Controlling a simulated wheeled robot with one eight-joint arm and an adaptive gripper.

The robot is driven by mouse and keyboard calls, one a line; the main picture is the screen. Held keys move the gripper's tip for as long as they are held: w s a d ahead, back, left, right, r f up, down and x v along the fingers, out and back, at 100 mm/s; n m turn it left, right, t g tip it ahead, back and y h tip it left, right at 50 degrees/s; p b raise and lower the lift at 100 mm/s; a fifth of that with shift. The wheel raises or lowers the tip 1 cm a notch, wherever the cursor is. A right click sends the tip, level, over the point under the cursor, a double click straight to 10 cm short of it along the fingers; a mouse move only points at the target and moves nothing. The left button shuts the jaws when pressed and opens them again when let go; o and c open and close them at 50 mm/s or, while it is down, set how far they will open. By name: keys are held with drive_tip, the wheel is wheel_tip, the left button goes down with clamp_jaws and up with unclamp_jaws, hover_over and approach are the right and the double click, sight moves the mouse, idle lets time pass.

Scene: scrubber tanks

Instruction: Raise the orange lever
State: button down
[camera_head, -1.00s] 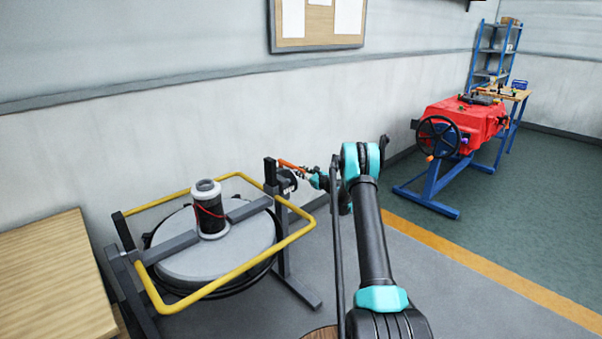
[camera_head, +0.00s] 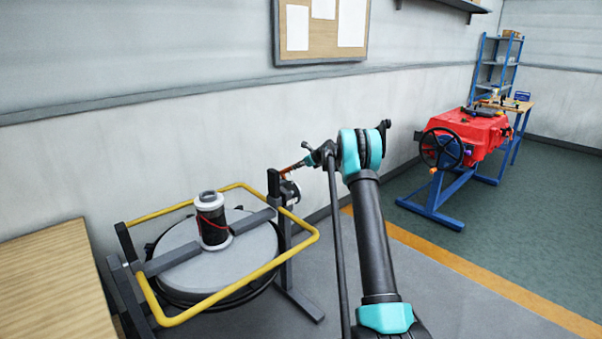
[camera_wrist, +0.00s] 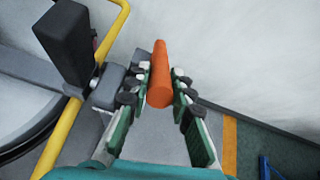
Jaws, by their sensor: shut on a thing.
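The orange lever (camera_wrist: 159,75) stands between the two fingers of my gripper (camera_wrist: 158,98) in the wrist view, and the fingers are shut on it. In the head view the lever (camera_head: 289,169) shows as a small orange piece beside the dark upright post of the tank frame. My gripper (camera_head: 303,163) is at its right end, partly hidden by its own dark parts. The lever's pivot end is by the grey block on the frame, and its lower part is hidden in the wrist view.
A round grey tank lid (camera_head: 200,268) with a black-and-white cylinder (camera_head: 212,219) sits inside a yellow rail (camera_head: 172,208). A wooden table (camera_head: 45,285) is at the left. The wall is close behind. A red machine with a handwheel (camera_head: 442,148) stands at the right.

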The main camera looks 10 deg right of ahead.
drive_tip(key=shift+w+a+r+g+h, duration=0.5)
drive_tip(key=shift+w+r+g, duration=0.15)
drive_tip(key=shift+r, duration=0.1)
drive_tip(key=c, duration=1.3)
unclamp_jaws()
drive_tip(key=v, duration=1.2)
